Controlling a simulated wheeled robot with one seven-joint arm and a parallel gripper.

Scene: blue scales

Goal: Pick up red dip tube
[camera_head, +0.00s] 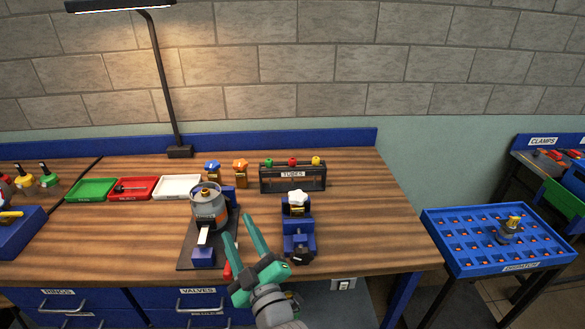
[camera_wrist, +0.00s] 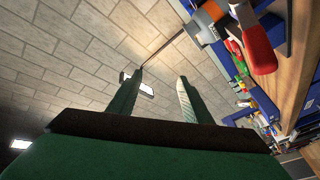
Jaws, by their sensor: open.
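The red dip tube (camera_head: 292,161) stands in the dark rack labelled TUBES (camera_head: 292,174) at the back of the bench, between a green-topped tube (camera_head: 268,162) and a yellow-topped one (camera_head: 316,160). Mostly its red top shows; the rack front hides much of the rest. My gripper (camera_head: 240,226) is open and empty over the front edge of the bench, in front and to the left of the rack, apart from the tube. In the wrist view its two fingers (camera_wrist: 160,76) are spread with only wall between them; I cannot pick out the red tube there.
A fixture holding a grey-orange cylinder (camera_head: 208,208) stands left of my gripper. A blue fixture with a white knob (camera_head: 298,198) stands to its right, before the rack. A red handle (camera_wrist: 258,48) is close in the wrist view. Coloured trays (camera_head: 135,188) lie back left.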

